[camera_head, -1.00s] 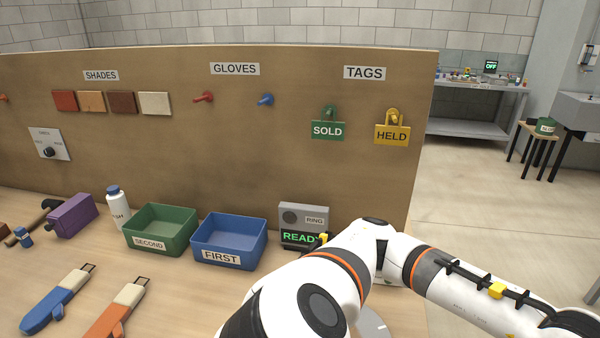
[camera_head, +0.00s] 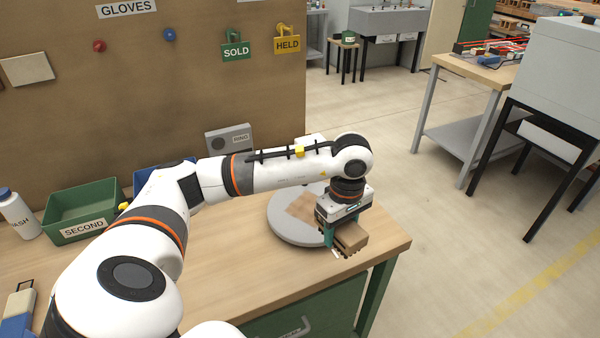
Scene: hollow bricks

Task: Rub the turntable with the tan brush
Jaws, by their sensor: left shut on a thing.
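The turntable (camera_head: 284,228) is a round grey disc near the right front corner of the bench, with a brown patch (camera_head: 304,208) on its top. My left gripper (camera_head: 340,232) points down at the turntable's right edge. It is shut on the tan brush (camera_head: 353,238), a tan block that shows beside the fingers. The brush is at or just past the disc's right rim; I cannot tell whether it touches the disc. My left forearm passes over the back of the turntable and hides part of it. My right gripper is out of view.
A green SECOND bin (camera_head: 84,210), a white bottle (camera_head: 18,214) and a blue bin (camera_head: 150,178), partly behind my arm, stand to the left. The grey RING box (camera_head: 229,139) is behind my forearm. The bench (camera_head: 385,243) ends just right of the brush, with open floor beyond.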

